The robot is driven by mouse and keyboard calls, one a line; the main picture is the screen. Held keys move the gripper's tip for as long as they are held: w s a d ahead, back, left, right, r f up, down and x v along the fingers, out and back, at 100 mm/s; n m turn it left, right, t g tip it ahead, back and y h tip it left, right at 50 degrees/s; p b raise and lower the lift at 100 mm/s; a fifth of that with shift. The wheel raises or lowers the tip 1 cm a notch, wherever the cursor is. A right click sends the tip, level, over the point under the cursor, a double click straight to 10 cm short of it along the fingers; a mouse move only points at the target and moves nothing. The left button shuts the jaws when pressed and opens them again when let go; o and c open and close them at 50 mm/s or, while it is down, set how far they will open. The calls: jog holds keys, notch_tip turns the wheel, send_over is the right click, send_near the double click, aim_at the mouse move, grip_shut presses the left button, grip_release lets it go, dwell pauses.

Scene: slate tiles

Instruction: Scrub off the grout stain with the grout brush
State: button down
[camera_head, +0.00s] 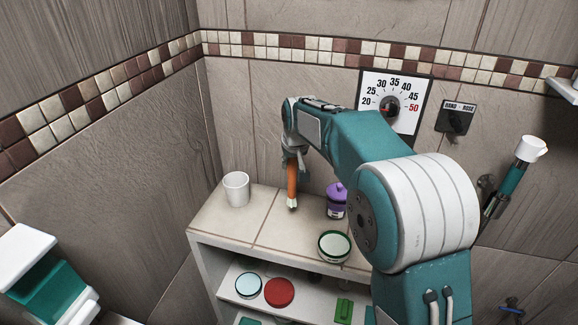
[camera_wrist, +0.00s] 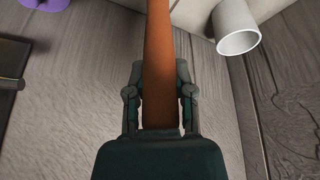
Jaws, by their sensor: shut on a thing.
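The grout brush (camera_head: 292,182) has an orange-brown handle and a small pale head. It hangs nearly upright, head down, at or just above the tiled counter top (camera_head: 262,205); I cannot tell if it touches. My gripper (camera_head: 293,158) is shut on the upper handle. In the wrist view the handle (camera_wrist: 158,60) runs up between the two fingers of my gripper (camera_wrist: 160,92), and the brush head is out of frame. I cannot make out the grout stain; dark grout lines cross the counter near the brush head.
A white cup (camera_head: 236,189) stands left of the brush. A purple-lidded jar (camera_head: 337,202) and a round green-rimmed dish (camera_head: 334,246) stand to the right. Walls close in behind and at left. The shelf below holds a red round lid (camera_head: 279,292) and other items.

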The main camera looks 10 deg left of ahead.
jog(key=shift+d+r, duration=0.15)
jog(key=shift+r, duration=0.5)
jog(key=shift+d+r, duration=0.15)
jog(key=shift+r, duration=0.45)
jog(key=shift+a, duration=0.15)
